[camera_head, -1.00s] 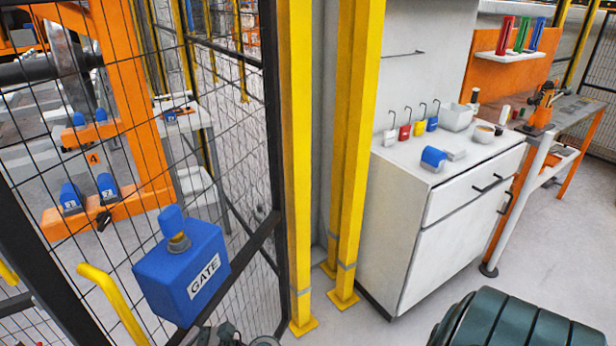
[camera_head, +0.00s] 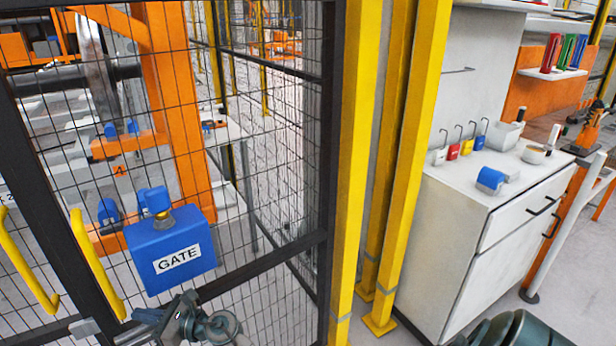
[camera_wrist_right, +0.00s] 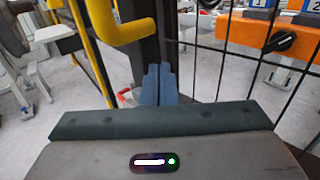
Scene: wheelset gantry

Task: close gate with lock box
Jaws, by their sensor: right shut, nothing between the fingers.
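The blue lock box (camera_head: 170,262) with a white GATE label is fixed on the black mesh gate (camera_head: 285,255). A yellow handle (camera_head: 97,265) is left of the box, beside a dark upright. My right gripper (camera_head: 140,318) is just below the box in the head view, apart from the handle as far as I can tell. In the right wrist view its blue-grey fingers (camera_wrist_right: 157,72) are together and empty, with a yellow handle (camera_wrist_right: 130,30) above left. My left gripper is out of view.
A second yellow handle (camera_head: 25,262) is farther left. Yellow posts (camera_head: 400,180) stand right of the mesh. A white cabinet (camera_head: 510,240) with small padlocks on top is at right. Orange wheelset structure (camera_head: 170,90) stands behind the mesh. Grey floor shows at lower right.

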